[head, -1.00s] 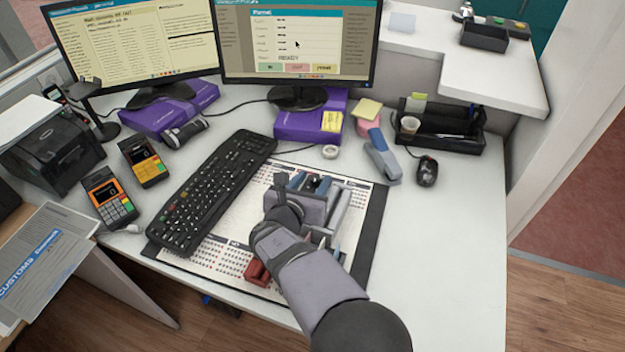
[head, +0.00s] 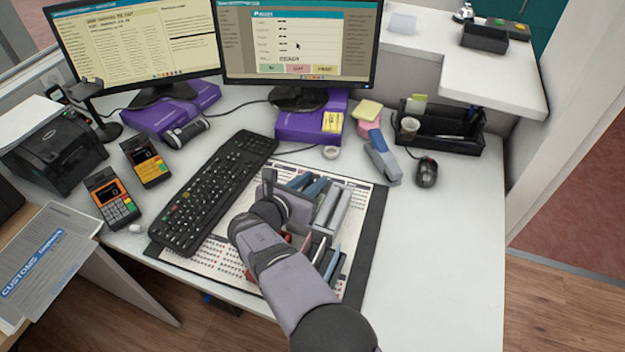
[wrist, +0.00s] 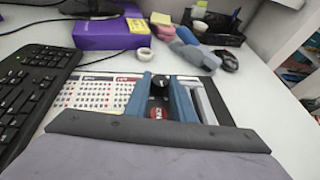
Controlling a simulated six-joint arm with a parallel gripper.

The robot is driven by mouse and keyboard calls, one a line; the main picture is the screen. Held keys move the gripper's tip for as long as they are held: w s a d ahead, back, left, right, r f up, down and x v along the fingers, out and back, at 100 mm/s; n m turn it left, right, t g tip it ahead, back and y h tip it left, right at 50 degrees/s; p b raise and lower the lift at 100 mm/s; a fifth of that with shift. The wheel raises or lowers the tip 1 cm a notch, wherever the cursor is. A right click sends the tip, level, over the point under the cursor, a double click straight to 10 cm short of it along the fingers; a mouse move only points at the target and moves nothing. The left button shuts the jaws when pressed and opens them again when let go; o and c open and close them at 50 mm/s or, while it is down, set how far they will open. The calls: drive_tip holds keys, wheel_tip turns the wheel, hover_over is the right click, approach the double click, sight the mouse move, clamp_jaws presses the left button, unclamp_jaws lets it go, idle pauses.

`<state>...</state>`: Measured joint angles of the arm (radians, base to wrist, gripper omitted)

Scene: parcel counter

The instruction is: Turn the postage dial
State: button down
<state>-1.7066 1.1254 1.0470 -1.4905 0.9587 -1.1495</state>
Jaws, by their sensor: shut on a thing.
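My gripper (head: 308,184) reaches down over the printed desk mat (head: 225,255) from the front. In the wrist view its two blue fingers (wrist: 159,84) stand on either side of a round black knob (wrist: 158,82), which I take to be the postage dial. The fingers are closed in on it. A red part with pale lettering (wrist: 158,112) shows below the knob. A light grey upright part (head: 331,210) stands just right of the fingers. My wrist hides much of the unit in the head view, and the dial's setting cannot be read.
A black keyboard (head: 215,190) lies close on the left. Purple boxes (head: 308,123), a tape roll (head: 331,152), a stapler (head: 382,158) and a mouse (head: 426,172) lie behind and right. The right side of the white counter (head: 440,250) is clear.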

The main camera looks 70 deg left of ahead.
drive_tip(key=shift+a+r+m+t+h+b, duration=0.1)
drive_tip(key=shift+a+m+t+h+b, duration=0.25)
drive_tip(key=shift+m+h+b, duration=0.35)
drive_tip(key=shift+s+d+m+t+h+b, duration=0.1)
drive_tip(key=shift+d+m+t+h+b, duration=0.15)
drive_tip(key=shift+m+h+b, duration=0.1)
drive_tip(key=c, duration=1.5)
unclamp_jaws()
drive_tip(key=shift+b+v, duration=0.3)
drive_tip(key=shift+v, duration=3.4)
